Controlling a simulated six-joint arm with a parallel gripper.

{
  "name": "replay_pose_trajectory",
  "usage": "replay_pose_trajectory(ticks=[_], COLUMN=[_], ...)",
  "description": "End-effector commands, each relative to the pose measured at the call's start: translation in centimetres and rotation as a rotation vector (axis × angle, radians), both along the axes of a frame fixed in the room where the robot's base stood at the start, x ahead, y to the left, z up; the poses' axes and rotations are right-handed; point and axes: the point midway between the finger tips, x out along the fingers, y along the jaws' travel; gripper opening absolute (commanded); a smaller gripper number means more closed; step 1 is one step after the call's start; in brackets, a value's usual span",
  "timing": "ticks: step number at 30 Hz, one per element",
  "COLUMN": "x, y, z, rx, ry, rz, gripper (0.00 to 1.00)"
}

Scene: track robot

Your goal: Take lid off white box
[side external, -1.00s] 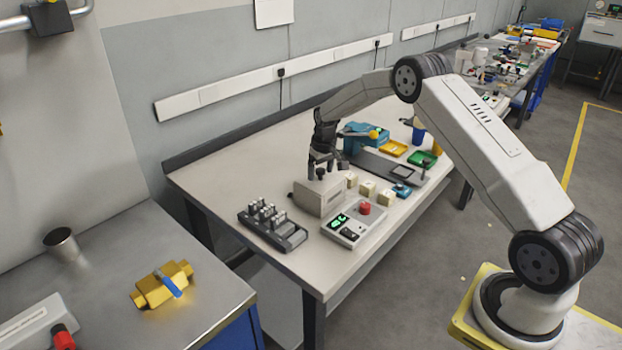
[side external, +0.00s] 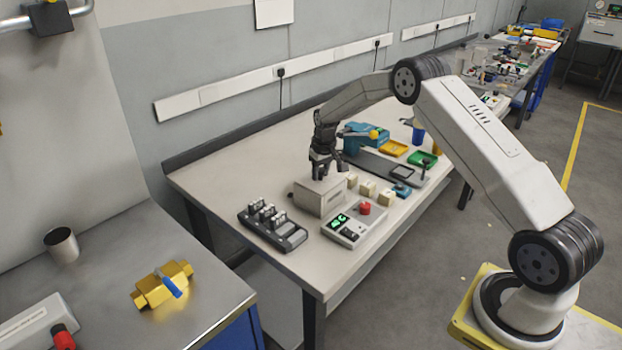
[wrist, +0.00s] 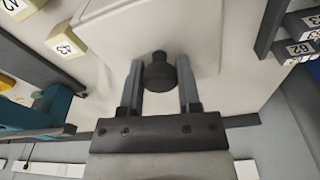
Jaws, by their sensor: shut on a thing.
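The white box (side external: 318,198) stands on the near part of the white workbench. Its lid (side external: 322,184) sits on top. The lid fills the middle of the wrist view (wrist: 210,30), with a dark round knob (wrist: 159,71) on it. My gripper (side external: 327,174) is over the box, pointing down. In the wrist view my gripper (wrist: 160,78) has one finger on each side of the knob and is shut on it. No gap between lid and box can be made out.
A control panel with a red button (side external: 350,223) stands close in front of the box. A dark rack (side external: 272,227) is to its left. Small cream blocks (side external: 367,188) and a grey track (side external: 385,167) lie to the right. A teal device (side external: 362,137) stands behind.

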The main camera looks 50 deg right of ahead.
Motion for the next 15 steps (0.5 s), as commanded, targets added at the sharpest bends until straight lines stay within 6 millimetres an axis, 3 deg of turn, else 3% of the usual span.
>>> replay_pose_trajectory(ticks=[8, 15], x=[0.0, 0.1], y=[-0.1, 0.0], z=[0.3, 1.9], rx=[-0.001, 0.0], ry=[-0.002, -0.002], rz=[0.0, 0.0], gripper=[0.0, 0.0])
